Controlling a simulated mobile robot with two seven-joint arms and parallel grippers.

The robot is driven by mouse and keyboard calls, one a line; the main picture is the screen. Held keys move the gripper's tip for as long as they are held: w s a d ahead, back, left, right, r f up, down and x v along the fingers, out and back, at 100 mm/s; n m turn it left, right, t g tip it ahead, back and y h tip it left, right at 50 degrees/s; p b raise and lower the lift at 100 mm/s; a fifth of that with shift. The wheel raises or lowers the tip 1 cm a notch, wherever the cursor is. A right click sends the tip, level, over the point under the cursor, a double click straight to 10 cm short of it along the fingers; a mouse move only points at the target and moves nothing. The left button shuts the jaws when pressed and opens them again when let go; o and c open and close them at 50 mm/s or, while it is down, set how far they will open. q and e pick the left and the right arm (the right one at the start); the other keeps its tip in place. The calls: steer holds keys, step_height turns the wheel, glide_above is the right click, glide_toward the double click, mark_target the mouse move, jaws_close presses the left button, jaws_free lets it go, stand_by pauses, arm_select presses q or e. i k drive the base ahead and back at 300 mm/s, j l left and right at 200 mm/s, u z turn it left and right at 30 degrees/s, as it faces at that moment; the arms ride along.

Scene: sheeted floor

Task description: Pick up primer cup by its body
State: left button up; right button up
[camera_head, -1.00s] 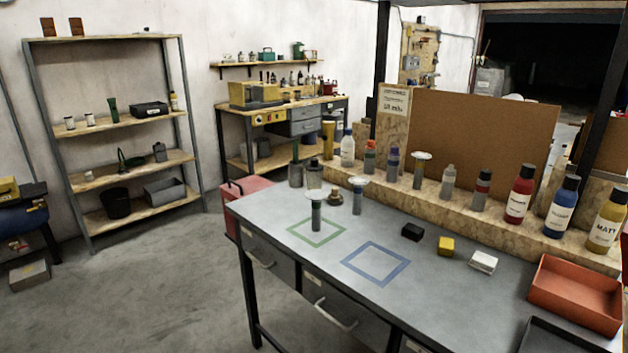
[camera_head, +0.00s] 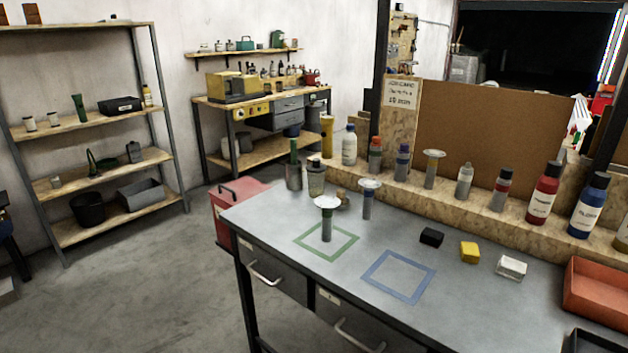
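No label marks the primer cup, so I cannot tell which piece it is. A slim grey-green cup-like piece with a wide white top (camera_head: 327,218) stands upright inside the green square outline (camera_head: 298,240) on the grey workbench (camera_head: 465,310). A similar piece with a bluish body and pale top (camera_head: 368,200) stands behind it to the right. A third, with a cream top (camera_head: 432,170), stands on the raised wooden ledge. Neither of my grippers is in view.
A blue square outline (camera_head: 398,297) on the bench is empty. Black (camera_head: 431,237), yellow (camera_head: 469,252) and white (camera_head: 512,267) blocks lie to its right, near a red tray (camera_head: 597,295). Bottles line the ledge. A grey canister (camera_head: 293,177) and glass jar (camera_head: 316,180) stand at the far-left corner.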

mark_target(316, 181)
steer(key=i+j+z, duration=0.1)
steer(key=j, duration=0.3)
steer(key=i+j+z, duration=0.1)
steer(key=i+j, duration=0.25)
steer(key=i+j+z, duration=0.1)
steer(key=j, duration=0.35)
steer(key=i+j, duration=0.25)
steer(key=j, duration=0.15)
steer(key=i+j+z, duration=0.15)
steer(key=j, duration=0.3)
steer(key=i+j+z, duration=0.1)
steer(key=j, duration=0.35)
steer(key=i+j+z, duration=0.1)
steer(key=i+j, duration=0.15)
steer(key=j, duration=0.2)
steer(key=i+j+z, duration=0.1)
steer(key=j, duration=0.35)
